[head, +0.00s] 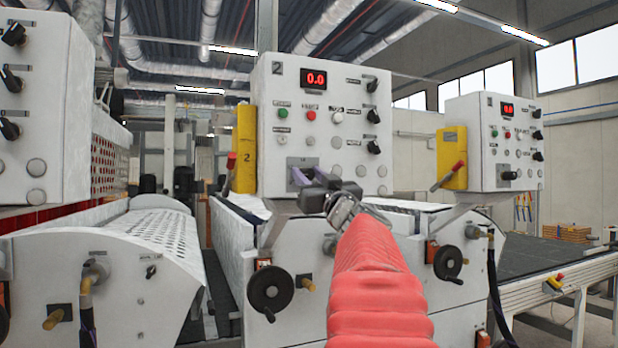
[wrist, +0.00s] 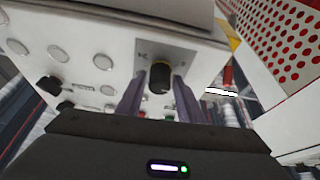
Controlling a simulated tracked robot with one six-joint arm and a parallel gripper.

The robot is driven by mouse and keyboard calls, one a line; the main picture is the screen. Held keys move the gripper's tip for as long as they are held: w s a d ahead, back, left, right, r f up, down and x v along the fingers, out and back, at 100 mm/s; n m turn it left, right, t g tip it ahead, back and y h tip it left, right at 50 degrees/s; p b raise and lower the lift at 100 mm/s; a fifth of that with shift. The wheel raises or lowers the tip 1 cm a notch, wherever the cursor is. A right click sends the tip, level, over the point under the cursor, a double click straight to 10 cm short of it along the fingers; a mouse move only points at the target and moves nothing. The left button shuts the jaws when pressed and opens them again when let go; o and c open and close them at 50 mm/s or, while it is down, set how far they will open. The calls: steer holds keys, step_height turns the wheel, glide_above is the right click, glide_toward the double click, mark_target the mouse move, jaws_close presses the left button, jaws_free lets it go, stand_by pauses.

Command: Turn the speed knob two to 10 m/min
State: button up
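Control panel 2 (head: 350,100), a white box with a red 0.0 display (head: 313,78), stands in the middle of the head view. My gripper (head: 304,174) is at the grey plate (head: 294,162) low on its front. The fingers and palm hide the plate's knob in the head view. In the wrist view, a dark knob (wrist: 160,78) with a yellowish base sits on the grey plate, between the two purple fingers of my gripper (wrist: 159,88). The fingers are apart, with a visible gap on each side of the knob. Its pointer direction is unclear.
Black selector knobs (head: 373,116), buttons and round caps share the panel. A yellow box (head: 245,148) with a red handle adjoins its left side. A similar panel (head: 480,140) stands at right, another (head: 45,110) at left. Handwheels (head: 270,288) project below.

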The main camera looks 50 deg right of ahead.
steer(key=shift+o, duration=1.1)
steer(key=v, duration=1.3)
steer(key=shift+s+a, duration=0.2)
steer(key=shift+s, duration=0.15)
steer(key=shift+f, duration=0.15)
